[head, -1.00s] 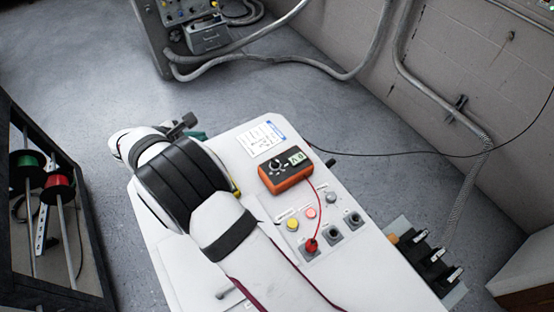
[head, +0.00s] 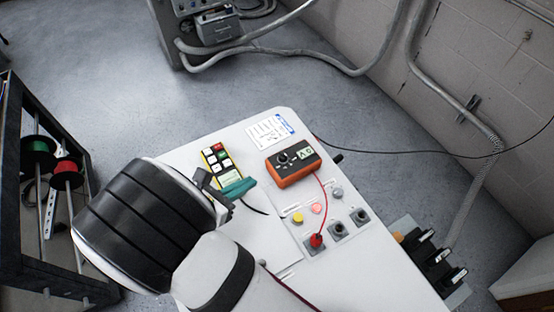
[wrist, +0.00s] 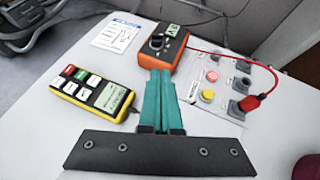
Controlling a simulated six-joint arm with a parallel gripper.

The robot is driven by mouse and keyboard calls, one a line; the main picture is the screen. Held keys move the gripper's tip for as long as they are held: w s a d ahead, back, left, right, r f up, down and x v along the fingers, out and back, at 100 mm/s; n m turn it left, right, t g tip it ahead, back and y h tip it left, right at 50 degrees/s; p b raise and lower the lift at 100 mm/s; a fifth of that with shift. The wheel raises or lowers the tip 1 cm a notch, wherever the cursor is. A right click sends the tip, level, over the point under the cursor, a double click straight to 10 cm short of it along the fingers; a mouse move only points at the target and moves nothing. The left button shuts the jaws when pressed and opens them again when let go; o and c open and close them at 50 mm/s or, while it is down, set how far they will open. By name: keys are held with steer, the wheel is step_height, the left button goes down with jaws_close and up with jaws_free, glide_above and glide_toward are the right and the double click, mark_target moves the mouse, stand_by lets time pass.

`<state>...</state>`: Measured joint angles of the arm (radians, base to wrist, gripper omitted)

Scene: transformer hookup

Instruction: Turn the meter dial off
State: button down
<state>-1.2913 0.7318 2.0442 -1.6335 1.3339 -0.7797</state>
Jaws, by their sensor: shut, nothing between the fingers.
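The orange and black meter (head: 293,163) lies on the white bench top, with a round dial (head: 285,158) and a lit display showing characters I cannot read surely. The meter also shows in the wrist view (wrist: 163,50), straight beyond the fingertips, with its dial (wrist: 157,42) facing up. My gripper (head: 240,187) has teal fingers, pointing right and short of the meter. In the wrist view the fingers (wrist: 160,82) lie together with nothing between them. Their tips overlap the meter's near edge in that picture; the head view shows them apart from it.
A yellow device with keys (head: 216,158) lies left of the meter. A paper card (head: 270,131) lies behind. A red plug (head: 317,241) with a red lead, coloured buttons (head: 298,218) and grey sockets (head: 361,216) sit in front of the meter. Black-handled switches (head: 432,258) stand off the bench's right side.

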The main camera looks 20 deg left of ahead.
glide_toward(280, 169)
steer(key=w, duration=0.2)
steer(key=w+d+f, duration=0.1)
steer(key=shift+w, duration=0.2)
steer(key=w, duration=0.1)
steer(key=w+d, duration=0.1)
steer(key=w, duration=0.1)
steer(key=shift+w+d+f, duration=0.1)
steer(key=shift+w+d, duration=0.05)
steer(key=shift+w, duration=0.05)
steer(key=shift+w+d, duration=0.15)
steer(key=shift+w, duration=0.2)
steer(key=shift+w+d, duration=0.3)
steer(key=shift+d, duration=0.05)
steer(key=shift+w+d, duration=0.3)
steer(key=shift+d, duration=0.5)
stand_by(0.6)
